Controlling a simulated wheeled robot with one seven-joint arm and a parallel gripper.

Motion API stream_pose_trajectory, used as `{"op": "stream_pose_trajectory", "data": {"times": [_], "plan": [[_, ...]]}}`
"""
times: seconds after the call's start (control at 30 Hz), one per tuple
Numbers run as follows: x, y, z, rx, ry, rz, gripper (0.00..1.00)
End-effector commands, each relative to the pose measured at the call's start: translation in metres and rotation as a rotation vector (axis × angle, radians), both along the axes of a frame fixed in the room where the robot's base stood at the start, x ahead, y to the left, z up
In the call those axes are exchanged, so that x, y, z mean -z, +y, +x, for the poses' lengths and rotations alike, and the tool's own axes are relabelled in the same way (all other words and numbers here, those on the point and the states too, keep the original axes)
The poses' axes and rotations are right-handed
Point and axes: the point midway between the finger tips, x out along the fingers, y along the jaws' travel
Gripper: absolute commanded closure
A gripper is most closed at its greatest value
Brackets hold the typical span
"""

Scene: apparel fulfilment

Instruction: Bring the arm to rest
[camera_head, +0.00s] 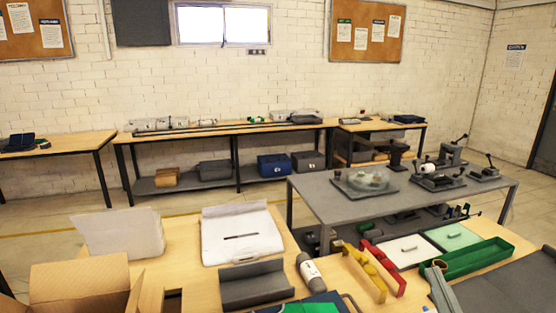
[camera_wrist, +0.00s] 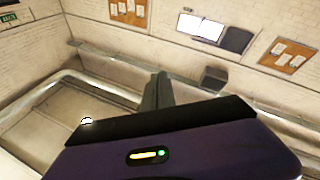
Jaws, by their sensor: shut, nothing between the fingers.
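My gripper (camera_wrist: 158,90) shows in the wrist view as grey fingers, close together and empty, beyond the dark edge of my purple wrist housing. It points out over the room towards the brick wall, with nothing touching its fingertips. In the head view neither my arm nor my gripper can be seen.
In the head view, the near wooden table (camera_head: 190,285) holds an open cardboard box (camera_head: 80,283), a white mailer (camera_head: 240,235), a grey tray (camera_head: 255,287) and a green tray (camera_head: 470,265). A grey table (camera_head: 330,205) with small presses stands behind. Benches line the brick wall.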

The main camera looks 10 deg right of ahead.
Motion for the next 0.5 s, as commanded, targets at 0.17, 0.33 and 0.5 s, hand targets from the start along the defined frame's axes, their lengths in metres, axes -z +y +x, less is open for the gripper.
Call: {"op": "stream_pose_trajectory", "data": {"times": [0.17, 0.33, 0.5], "plan": [[0.041, 0.051, -0.046, -0.14, 0.06, 0.053, 1.0], [0.072, 0.09, -0.096, -0.237, 0.123, 0.139, 1.0], [0.098, 0.12, -0.149, -0.294, 0.208, 0.248, 1.0]]}}
